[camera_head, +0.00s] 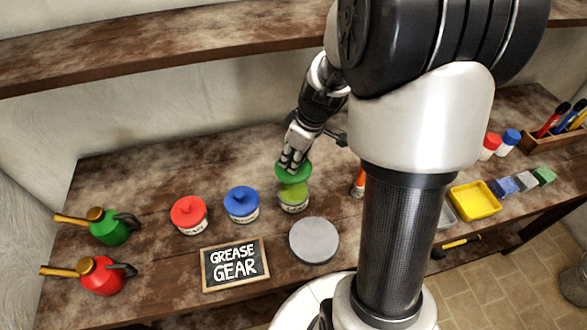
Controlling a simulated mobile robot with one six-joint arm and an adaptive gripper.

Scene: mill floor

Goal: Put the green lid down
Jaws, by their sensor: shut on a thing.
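The green lid (293,174) is held by my gripper (292,163), which is shut on it from above. The lid is tilted slightly and is just above and behind a jar with green contents (294,197). I cannot tell whether the lid touches the jar's rim. The fingertips partly hide the lid's knob. A round grey disc (314,240) lies flat on the bench in front of the green jar and is bare.
A blue-lidded jar (242,203) and a red-lidded jar (189,213) stand to the left. A "GREASE GEAR" sign (235,264) lies in front. Green (110,228) and red (100,276) oil cans stand far left. A yellow tray (474,201) is at right.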

